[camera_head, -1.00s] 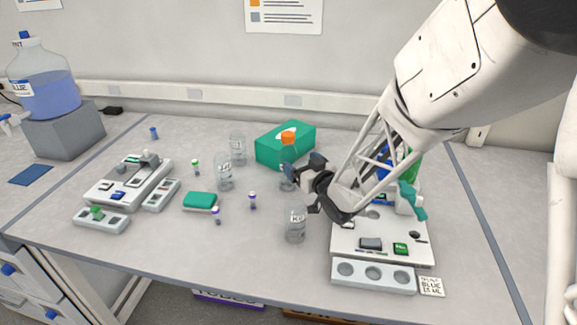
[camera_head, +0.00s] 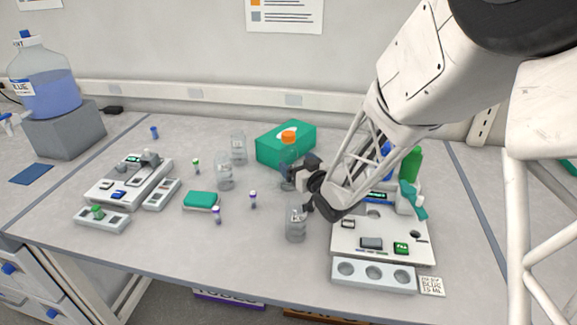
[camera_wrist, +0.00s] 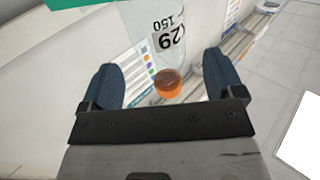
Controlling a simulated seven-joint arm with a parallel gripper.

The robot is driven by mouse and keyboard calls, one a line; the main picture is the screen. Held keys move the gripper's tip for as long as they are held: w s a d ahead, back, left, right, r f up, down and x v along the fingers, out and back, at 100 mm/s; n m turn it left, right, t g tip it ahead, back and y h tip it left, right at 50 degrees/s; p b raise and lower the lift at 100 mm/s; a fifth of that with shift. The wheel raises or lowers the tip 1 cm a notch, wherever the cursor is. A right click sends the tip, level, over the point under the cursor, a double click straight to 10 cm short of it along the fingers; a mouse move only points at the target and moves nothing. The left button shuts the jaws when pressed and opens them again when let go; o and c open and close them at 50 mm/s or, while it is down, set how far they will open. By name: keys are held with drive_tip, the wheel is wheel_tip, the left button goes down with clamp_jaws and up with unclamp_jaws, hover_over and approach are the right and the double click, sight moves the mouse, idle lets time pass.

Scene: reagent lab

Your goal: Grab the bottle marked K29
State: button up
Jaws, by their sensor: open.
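The bottle marked K29 (camera_wrist: 148,42) is clear with an orange cap (camera_wrist: 168,84). In the wrist view its label reads "29" and "150", with the K partly cut off. It lies between the two blue fingers in that view, with gaps on both sides. In the head view the orange-capped bottle (camera_head: 289,156) stands upright in front of a green box. My gripper (camera_head: 298,190) is open and empty beside its lower right side; it also shows in the wrist view (camera_wrist: 162,78). I cannot tell whether a finger touches the bottle.
A clear bottle (camera_head: 296,226) stands close in front of my gripper. Two more clear bottles (camera_head: 225,172) (camera_head: 238,148) stand to the left. The green box (camera_head: 268,146) is behind. A white instrument (camera_head: 345,240) is at right. Small vials (camera_head: 253,201) stand front left.

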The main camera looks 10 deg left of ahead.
sight(288, 133)
drive_tip(key=shift+x, duration=2.5)
drive_tip(key=c, duration=1.1)
drive_tip(key=shift+o, duration=0.2)
drive_tip(key=shift+r, duration=5.05)
